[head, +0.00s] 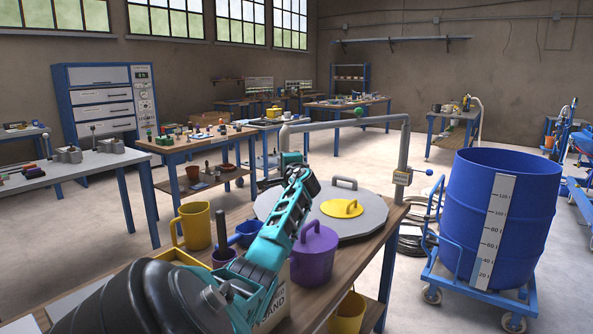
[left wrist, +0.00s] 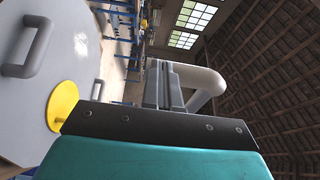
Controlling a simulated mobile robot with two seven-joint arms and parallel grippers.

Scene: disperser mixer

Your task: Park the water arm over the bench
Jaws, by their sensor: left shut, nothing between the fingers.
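The water arm (head: 345,124) is a grey pipe. Its upright stands at the right side of the wooden bench (head: 362,265), with a small valve box and a blue-knobbed lever. Its horizontal run reaches left above the large grey lid (head: 373,216), and its left end bends down. My left gripper (head: 291,160) is shut and empty beside this bent end. In the left wrist view the closed fingers (left wrist: 164,86) are close in front of the bent grey pipe (left wrist: 205,82); whether they touch it I cannot tell. My right gripper is out of view.
A small yellow lid (head: 342,208) sits on the grey lid. A purple lidded pot (head: 314,255) and yellow jug (head: 195,226) stand on the bench. A blue drum (head: 502,220) with a scale stands on a wheeled cart to the right. Floor beyond the bench is mostly clear.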

